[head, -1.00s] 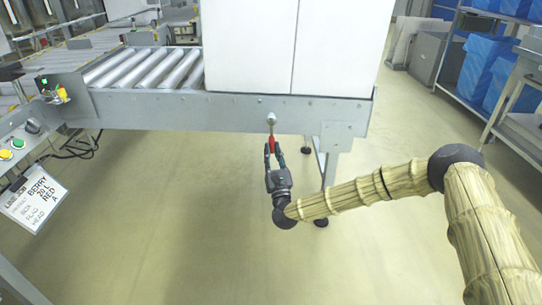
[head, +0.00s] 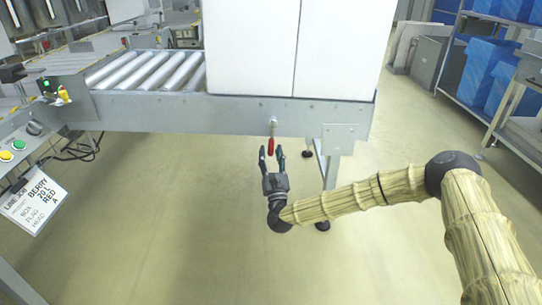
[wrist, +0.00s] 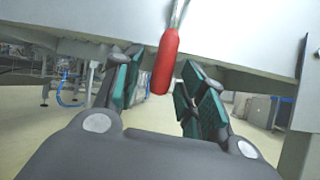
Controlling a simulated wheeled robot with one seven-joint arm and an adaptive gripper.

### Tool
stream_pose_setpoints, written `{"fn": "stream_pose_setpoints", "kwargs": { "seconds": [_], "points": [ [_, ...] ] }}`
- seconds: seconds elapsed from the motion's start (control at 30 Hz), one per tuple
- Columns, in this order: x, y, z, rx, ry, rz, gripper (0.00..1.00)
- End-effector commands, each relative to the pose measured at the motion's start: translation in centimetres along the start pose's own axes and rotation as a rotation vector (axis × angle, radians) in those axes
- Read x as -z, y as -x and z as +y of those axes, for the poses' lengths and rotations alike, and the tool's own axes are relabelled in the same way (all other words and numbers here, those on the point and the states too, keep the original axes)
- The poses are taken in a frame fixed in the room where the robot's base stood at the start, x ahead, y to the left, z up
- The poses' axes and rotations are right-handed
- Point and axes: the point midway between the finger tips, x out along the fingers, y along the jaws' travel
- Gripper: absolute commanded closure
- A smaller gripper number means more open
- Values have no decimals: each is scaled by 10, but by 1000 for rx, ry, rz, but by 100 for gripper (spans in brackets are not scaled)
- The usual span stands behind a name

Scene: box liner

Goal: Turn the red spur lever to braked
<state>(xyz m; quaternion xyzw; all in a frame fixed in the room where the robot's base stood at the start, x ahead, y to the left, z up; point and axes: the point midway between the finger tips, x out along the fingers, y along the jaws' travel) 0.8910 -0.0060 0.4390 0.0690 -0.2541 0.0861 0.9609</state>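The red spur lever (head: 271,145) hangs down from a pivot on the side rail of the roller conveyor (head: 150,110), below a large white box. Its red grip also shows in the wrist view (wrist: 165,62), with a thin metal rod above it. My gripper (head: 271,153) is just below the lever and points up at it. In the wrist view its two teal-padded fingers (wrist: 160,90) are spread apart, one on each side of the red grip. I see a gap between the grip and each finger, so nothing is held.
White boxes (head: 250,50) stand on the conveyor above the lever. A conveyor leg (head: 332,165) stands right of my gripper. A control panel with buttons (head: 18,145) and a hanging card (head: 35,205) are at the left. Open floor (head: 160,220) lies below.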

Motion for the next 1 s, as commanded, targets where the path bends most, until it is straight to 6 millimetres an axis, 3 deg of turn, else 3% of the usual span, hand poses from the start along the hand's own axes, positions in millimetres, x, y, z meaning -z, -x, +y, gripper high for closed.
{"fn": "stream_pose_setpoints", "kwargs": {
  "seconds": [0.33,0.8,1.0],
  "points": [
    [1,12,0,0,0,2,59],
    [1,92,0,0,-1,3,59],
    [1,114,0,0,-1,2,59]
  ]
}}
